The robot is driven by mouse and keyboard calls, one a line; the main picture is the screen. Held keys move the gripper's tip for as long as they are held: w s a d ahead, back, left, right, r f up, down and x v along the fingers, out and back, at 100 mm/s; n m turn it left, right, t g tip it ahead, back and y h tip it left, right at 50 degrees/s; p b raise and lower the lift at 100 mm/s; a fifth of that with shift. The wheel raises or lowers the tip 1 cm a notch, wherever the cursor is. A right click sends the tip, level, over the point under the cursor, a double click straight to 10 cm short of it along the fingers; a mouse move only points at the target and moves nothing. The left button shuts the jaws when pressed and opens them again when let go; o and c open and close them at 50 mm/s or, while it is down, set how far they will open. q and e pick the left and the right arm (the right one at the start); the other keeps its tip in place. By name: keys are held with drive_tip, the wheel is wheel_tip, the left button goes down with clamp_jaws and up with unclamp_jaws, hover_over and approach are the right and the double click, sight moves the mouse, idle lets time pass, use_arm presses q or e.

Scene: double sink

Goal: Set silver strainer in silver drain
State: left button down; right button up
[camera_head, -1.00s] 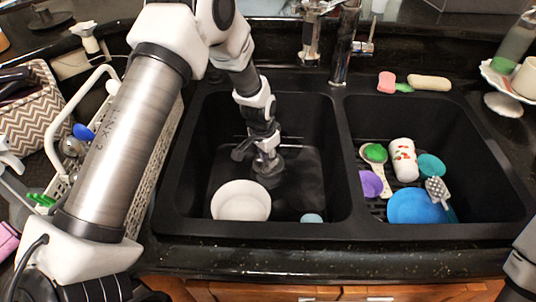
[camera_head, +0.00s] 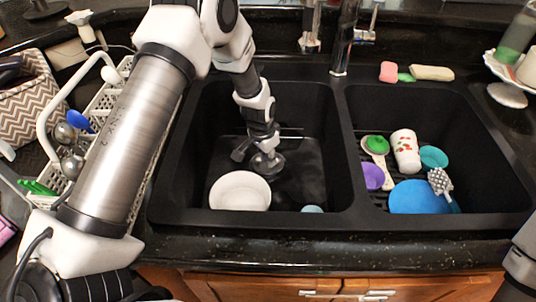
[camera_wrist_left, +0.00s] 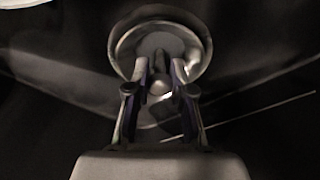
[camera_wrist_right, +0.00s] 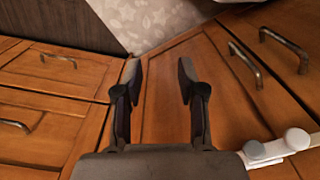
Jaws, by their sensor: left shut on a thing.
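My left gripper (camera_wrist_left: 160,88) is shut on the small knob of the silver strainer (camera_wrist_left: 128,50), low in the left sink basin. In the left wrist view the strainer is a round metal dish with a wide rim beyond the fingertips. It also shows in the head view as a small grey disc (camera_head: 278,168) under my gripper. The silver drain cannot be told apart from the strainer, so I cannot tell whether the strainer sits in it. My right gripper (camera_wrist_right: 158,75) is open and empty in front of wooden cabinet doors.
A white plate (camera_head: 240,191) lies in the left basin, left of the strainer. The right basin holds a blue plate (camera_head: 415,198), a white cup (camera_head: 405,152) and several small items. A black divider (camera_head: 345,150) separates the basins. The faucet (camera_head: 342,45) stands behind.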

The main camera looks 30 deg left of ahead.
use_arm(q)
drive_tip(key=c, duration=0.9)
unclamp_jaws()
drive_tip(key=shift+c, duration=0.2)
wheel_tip(320, 180, up, 12)
drive_tip(key=s, duration=0.1)
drive_tip(key=shift+s+a, duration=0.3)
drive_tip(key=shift+s, duration=0.1)
drive_tip(key=shift+f, duration=0.1)
